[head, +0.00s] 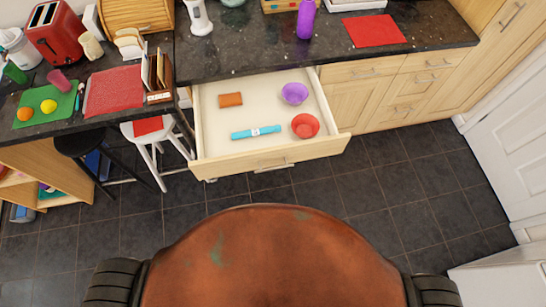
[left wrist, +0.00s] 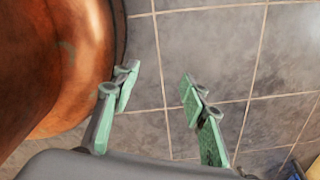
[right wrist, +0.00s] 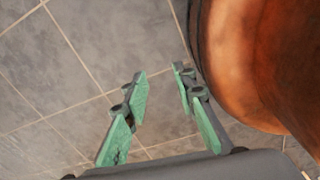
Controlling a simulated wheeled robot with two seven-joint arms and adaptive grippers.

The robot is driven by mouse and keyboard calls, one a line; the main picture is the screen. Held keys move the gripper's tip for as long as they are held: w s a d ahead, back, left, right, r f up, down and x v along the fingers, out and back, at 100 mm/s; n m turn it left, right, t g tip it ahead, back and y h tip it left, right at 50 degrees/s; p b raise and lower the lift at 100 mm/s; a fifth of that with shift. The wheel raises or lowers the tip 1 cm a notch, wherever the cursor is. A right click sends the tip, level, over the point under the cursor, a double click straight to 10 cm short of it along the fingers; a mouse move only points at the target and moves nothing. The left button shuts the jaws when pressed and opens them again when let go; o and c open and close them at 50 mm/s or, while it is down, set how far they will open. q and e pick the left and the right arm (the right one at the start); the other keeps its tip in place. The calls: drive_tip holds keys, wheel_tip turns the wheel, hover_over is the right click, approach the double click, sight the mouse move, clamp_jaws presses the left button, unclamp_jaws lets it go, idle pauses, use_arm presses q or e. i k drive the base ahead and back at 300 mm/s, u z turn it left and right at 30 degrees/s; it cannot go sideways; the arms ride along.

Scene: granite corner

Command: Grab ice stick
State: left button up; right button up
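A blue ice stick (head: 256,132), a long light-blue bar with a pale label in its middle, lies flat in the open drawer (head: 215,151) near its front in the head view. Neither gripper shows in the head view. In the left wrist view my left gripper (left wrist: 158,85) is open and empty above the floor tiles, beside my body. In the right wrist view my right gripper (right wrist: 158,78) is open and empty above the floor tiles, on the other side of my body.
The drawer also holds an orange-brown block (head: 230,100), a purple bowl (head: 294,93) and a red bowl (head: 305,126). A white stool (head: 152,143) stands left of the drawer. Dark counters (head: 250,40) run behind and left. The tiled floor (head: 380,190) before the drawer is clear.

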sight(278, 128)
drive_tip(key=u, duration=2.95)
drive_tip(key=k, duration=1.35)
drive_tip(key=z, duration=1.3)
